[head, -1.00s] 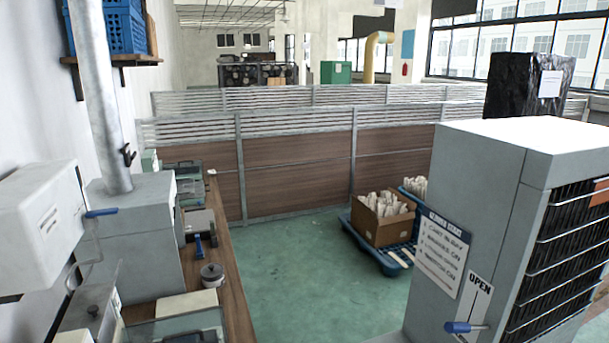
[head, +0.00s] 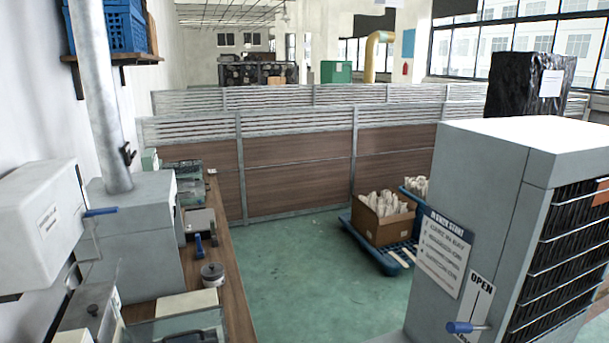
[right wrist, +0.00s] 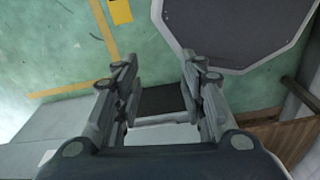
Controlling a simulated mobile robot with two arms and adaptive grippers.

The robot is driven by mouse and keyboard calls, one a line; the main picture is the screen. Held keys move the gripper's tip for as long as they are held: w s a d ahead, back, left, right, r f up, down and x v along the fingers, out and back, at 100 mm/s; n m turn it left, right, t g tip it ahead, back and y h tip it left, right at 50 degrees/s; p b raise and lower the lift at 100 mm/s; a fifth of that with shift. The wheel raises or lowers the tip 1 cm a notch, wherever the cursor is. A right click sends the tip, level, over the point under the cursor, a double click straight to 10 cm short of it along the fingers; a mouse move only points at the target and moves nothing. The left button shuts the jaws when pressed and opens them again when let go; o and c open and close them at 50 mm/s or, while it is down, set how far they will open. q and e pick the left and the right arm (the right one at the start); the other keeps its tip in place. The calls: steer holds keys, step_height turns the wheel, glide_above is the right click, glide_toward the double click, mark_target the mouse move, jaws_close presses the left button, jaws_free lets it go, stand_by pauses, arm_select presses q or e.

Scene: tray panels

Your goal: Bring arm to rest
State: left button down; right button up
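My right gripper (right wrist: 160,95) shows in the right wrist view with its two fingers apart and nothing between them. It points down over the green floor (right wrist: 60,60). A dark panel with a pale rim (right wrist: 240,30), of a kind I cannot tell, lies beyond the right finger. Neither gripper shows in the head view, and my left gripper is in no frame.
A workbench (head: 232,310) with small equipment runs along the left wall. A grey cabinet (head: 480,200) with a blue handle (head: 465,327) stands at the right. A cardboard box (head: 385,225) sits on a blue pallet (head: 375,258). The floor between (head: 300,285) is clear.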

step_height(320, 180, down, 14)
steer(key=d+b, duration=0.1)
steer(key=b, duration=1.1)
steer(key=shift+d+f+b, duration=0.2)
steer(key=shift+d+b, duration=0.05)
steer(key=shift+b, duration=0.1)
